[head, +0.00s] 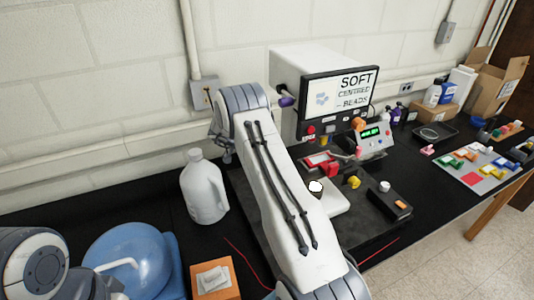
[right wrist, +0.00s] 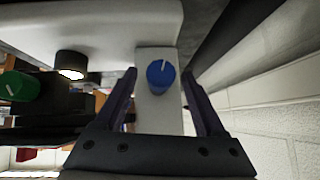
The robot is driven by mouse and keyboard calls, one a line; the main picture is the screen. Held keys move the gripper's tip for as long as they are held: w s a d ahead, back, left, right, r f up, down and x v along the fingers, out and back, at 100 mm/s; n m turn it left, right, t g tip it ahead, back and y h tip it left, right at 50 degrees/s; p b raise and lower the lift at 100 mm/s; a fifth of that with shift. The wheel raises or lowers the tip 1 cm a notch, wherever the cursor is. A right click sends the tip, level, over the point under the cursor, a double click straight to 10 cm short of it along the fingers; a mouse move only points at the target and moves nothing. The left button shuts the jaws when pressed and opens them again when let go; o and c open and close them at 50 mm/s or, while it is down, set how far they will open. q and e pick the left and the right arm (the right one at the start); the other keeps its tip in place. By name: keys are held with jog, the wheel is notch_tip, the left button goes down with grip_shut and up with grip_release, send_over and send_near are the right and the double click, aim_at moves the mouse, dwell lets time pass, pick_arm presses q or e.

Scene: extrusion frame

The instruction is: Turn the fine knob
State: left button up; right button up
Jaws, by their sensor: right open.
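In the right wrist view, a blue round knob (right wrist: 160,77) with a white pointer line sits on a pale upright panel. My right gripper (right wrist: 159,73) is open, one dark finger on each side of the blue knob, with a visible gap on both sides. A green knob (right wrist: 19,86) with a white mark is at the left edge. No label shows which knob is the fine one. In the head view, my right arm crosses the middle of the bench and hides what lies behind it. My left gripper is outside the picture.
A white instrument with a screen (head: 339,93) stands against the wall. A control box (head: 374,138) is to its right. A white jug (head: 204,188), a blue rounded object (head: 135,262) and an orange box (head: 215,280) stand left of my right arm. Coloured items cover the right side.

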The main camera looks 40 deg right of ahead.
grip_shut()
jog(key=shift+f+t+b, duration=0.15)
jog(key=shift+t+b, duration=0.15)
jog(key=shift+b, duration=0.5)
jog(key=m+t+h+b, duration=0.1)
jog(key=t+b, duration=0.1)
jog(key=b, duration=0.4)
jog(key=m+t+b, duration=0.1)
jog(key=b, duration=0.5)
jog(key=s+f+m+t+h+b, duration=0.1)
jog(key=t+b, duration=0.1)
jog(key=b, duration=0.4)
jog(key=shift+a+m+t+h+b, duration=0.15)
jog(key=shift+m+t+h+b, duration=0.15)
jog(key=shift+m, duration=0.1)
jog(key=shift+r+m+t+b, duration=0.3)
jog(key=shift+b, duration=0.75)
grip_release()
jog(key=shift+r, duration=0.1)
jog(key=v, duration=1)
jog(key=shift+a, duration=0.3)
